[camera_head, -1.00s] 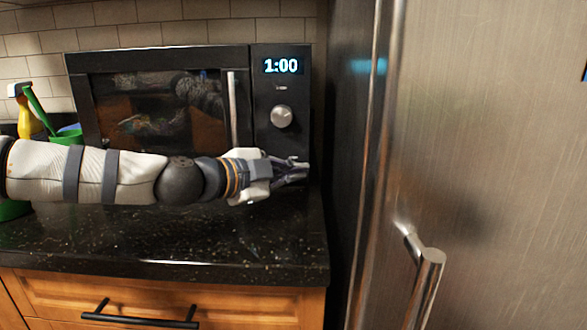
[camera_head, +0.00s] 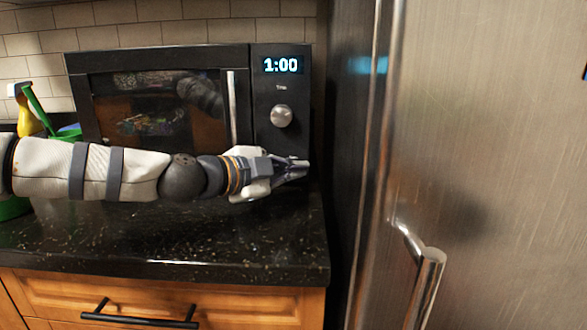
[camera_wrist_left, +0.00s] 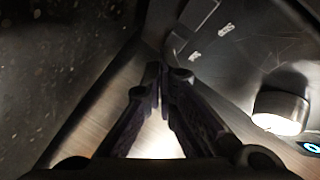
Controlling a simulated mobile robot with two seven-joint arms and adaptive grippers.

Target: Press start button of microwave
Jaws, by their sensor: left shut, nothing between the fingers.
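The black microwave (camera_head: 160,58) stands on the dark counter with its door shut and its display (camera_head: 281,65) reading 1:00. A round silver knob (camera_head: 282,116) sits below the display; it also shows in the wrist view (camera_wrist_left: 281,112). My left gripper (camera_head: 304,167) is at the lower part of the control panel, below the knob. It is shut and empty, and its fingertips (camera_wrist_left: 159,70) meet in the wrist view. The fingers hide part of the lower panel. I cannot tell whether they touch a button. My right gripper is not in view.
A steel refrigerator (camera_head: 500,150) with a protruding handle (camera_head: 428,280) stands close to the right. The counter (camera_head: 170,235) in front is clear.

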